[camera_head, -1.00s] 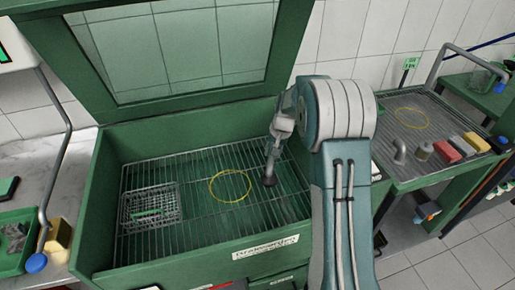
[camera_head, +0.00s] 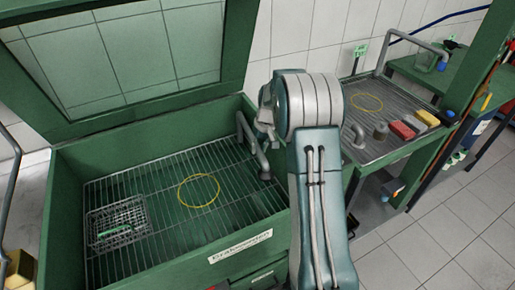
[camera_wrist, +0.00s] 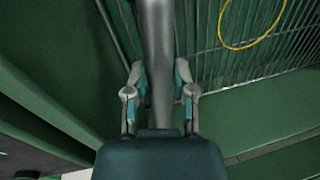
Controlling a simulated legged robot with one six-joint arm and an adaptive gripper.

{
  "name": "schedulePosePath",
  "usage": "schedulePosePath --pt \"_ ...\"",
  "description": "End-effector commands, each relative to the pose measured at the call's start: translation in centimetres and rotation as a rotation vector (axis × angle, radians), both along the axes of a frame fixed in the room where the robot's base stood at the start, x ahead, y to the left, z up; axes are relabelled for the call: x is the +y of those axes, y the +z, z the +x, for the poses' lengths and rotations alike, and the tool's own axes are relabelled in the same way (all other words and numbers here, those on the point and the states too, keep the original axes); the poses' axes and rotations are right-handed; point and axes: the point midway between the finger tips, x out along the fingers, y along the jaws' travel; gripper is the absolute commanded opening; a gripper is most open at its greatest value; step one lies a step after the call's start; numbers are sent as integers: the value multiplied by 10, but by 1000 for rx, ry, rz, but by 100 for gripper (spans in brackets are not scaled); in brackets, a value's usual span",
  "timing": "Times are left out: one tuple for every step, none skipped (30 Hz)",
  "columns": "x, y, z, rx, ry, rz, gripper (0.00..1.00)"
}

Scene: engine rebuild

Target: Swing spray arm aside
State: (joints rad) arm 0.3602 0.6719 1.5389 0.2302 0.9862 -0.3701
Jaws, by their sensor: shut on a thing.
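The spray arm (camera_head: 251,144) is a bent grey tube inside the green wash cabinet (camera_head: 62,210), along its right side. Its lower end lies near the right wall, above the wire rack (camera_head: 165,230). My gripper (camera_head: 266,124) is at the tube, partly hidden by my arm in the head view. In the wrist view my gripper (camera_wrist: 160,82) has a finger on each side of the grey tube (camera_wrist: 157,40) and is shut on it. A yellow ring (camera_head: 181,196) marks the middle of the rack; it also shows in the wrist view (camera_wrist: 222,32).
A wire basket (camera_head: 118,222) sits on the rack at left. The cabinet's windowed lid (camera_head: 232,50) stands open. To the right, a drain table (camera_head: 395,100) holds a grey cup (camera_head: 381,131) and red (camera_head: 402,131) and yellow (camera_head: 428,118) blocks. The rack's middle is clear.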

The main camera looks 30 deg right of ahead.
Motion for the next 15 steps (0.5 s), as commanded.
schedulePosePath --pt "1 -4 -5 18 2 5 0" --pt "1 -4 -5 18 2 5 0" --pt "1 -4 -5 18 2 5 38" --pt "1 -4 -4 17 1 4 51" --pt "1 -4 -4 16 1 4 64" --pt "1 -4 -4 15 1 4 68" --pt "1 -3 -3 13 1 4 68" --pt "0 -3 -3 12 0 3 68" --pt "0 -3 -3 11 0 2 68" --pt "0 -3 -2 10 0 2 68" --pt "0 -2 -2 9 0 2 68" --pt "0 -2 -2 8 0 2 68" --pt "0 -2 -2 8 0 2 68" --pt "0 -2 -2 7 -1 2 68" --pt "0 -2 -1 7 -1 2 68"
